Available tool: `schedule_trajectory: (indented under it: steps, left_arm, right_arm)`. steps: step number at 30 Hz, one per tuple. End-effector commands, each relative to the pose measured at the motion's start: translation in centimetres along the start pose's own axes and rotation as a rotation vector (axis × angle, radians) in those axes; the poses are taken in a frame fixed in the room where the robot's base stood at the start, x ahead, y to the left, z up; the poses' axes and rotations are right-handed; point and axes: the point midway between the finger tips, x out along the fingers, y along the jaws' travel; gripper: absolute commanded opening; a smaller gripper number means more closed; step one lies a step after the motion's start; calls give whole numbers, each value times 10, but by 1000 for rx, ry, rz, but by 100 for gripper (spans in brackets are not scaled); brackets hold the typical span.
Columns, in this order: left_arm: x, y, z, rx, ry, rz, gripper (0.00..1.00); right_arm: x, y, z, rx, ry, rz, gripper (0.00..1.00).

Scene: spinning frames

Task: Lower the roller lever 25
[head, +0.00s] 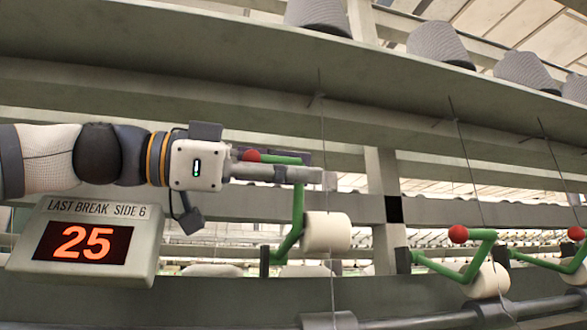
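The roller lever (297,210) nearest the display is green with a red ball (251,156) on its handle end. It stands raised, its handle reaching left at the top. A white roller (326,232) sits beside its lower part. The display (84,241) reads "LAST BREAK SIDE 6" and a red 25. My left gripper (308,170) reaches in from the left, its fingers at the height of the lever's handle and overlapping it in the picture. I cannot tell whether they touch it or how far apart they are. My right gripper is not in view.
Two more green levers with red balls, one in the middle right (458,234) and one at the right edge (575,233), sit lower. Thin wires hang before the rollers. Grey cones (440,43) stand on the upper shelf (300,68). A rail (420,322) runs along the bottom.

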Motion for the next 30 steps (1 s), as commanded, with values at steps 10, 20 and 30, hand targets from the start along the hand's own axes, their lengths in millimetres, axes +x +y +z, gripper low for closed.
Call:
schedule_trajectory:
  steps: [10, 20, 30]
  left_arm:
    - [1, -11, -24, 3, 1, -1, 32]
    - [2, -41, -74, -1, -2, 0, 32]
    - [1, -46, -88, -2, -1, 2, 32]
  right_arm:
    - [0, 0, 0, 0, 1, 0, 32]
    - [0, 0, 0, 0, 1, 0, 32]
    - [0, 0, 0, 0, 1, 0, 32]
